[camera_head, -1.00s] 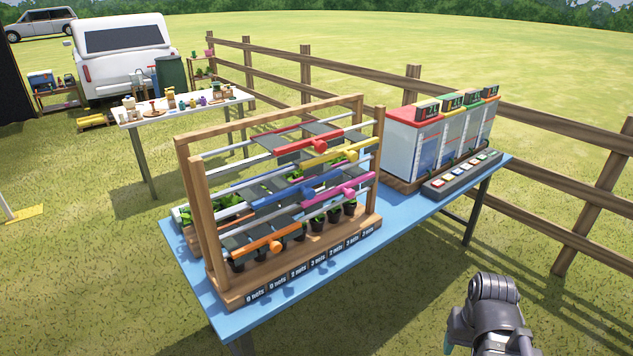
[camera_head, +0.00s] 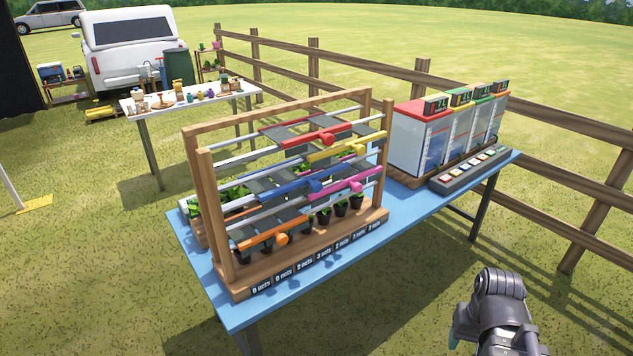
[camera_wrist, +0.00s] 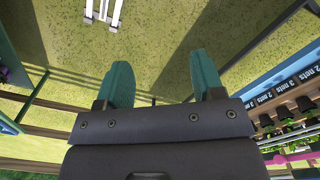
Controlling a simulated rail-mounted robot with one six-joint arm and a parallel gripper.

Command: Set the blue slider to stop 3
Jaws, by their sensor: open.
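The blue slider (camera_head: 308,187) is a flat blue bar with a round knob, on a rail near the middle of the wooden frame (camera_head: 211,225) on the blue table (camera_head: 225,312). Red and yellow sliders are above it; pink and orange ones are beside and below it. My gripper (camera_wrist: 160,85) is open and empty in the wrist view, above the grass and apart from the frame. In the head view my arm is at the lower right, with the fingertips mostly hidden.
Clear tanks with coloured lids (camera_head: 420,143) and a button panel (camera_head: 472,170) stand at the table's right end. Potted plants (camera_head: 340,206) stand inside the frame. A wooden fence (camera_head: 540,120) runs behind. Open grass lies in front of the table.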

